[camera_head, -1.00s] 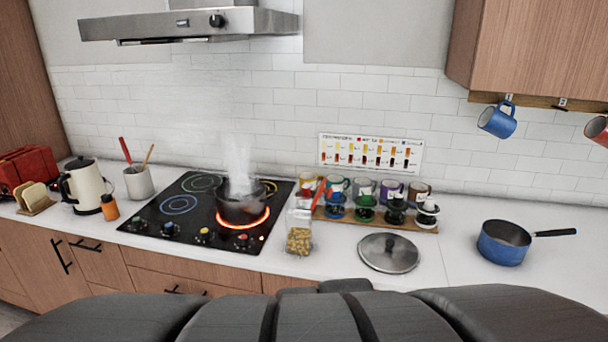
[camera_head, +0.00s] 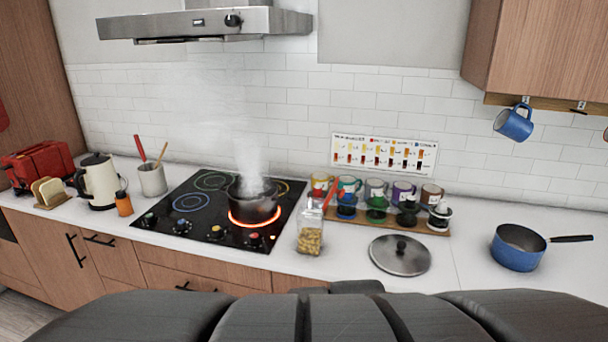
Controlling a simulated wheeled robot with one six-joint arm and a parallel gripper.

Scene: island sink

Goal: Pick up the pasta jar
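The pasta jar (camera_head: 310,239) stands upright on the white counter, just right of the cooktop. It is clear, with yellow pasta in its lower part, and its upper part is hard to make out. A red stick-like thing (camera_head: 330,194) shows right beside or behind its top; I cannot tell if it belongs to the jar. My gripper is not in view. Dark grey parts of my own body fill the bottom edge, well short of the jar.
A steaming pot (camera_head: 254,204) sits on a glowing ring of the cooktop (camera_head: 175,222), left of the jar. A rack of mugs (camera_head: 376,190) stands behind right. A pot lid (camera_head: 400,257) and a blue saucepan (camera_head: 518,250) lie to the right. Bare counter (camera_head: 350,272) lies in front.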

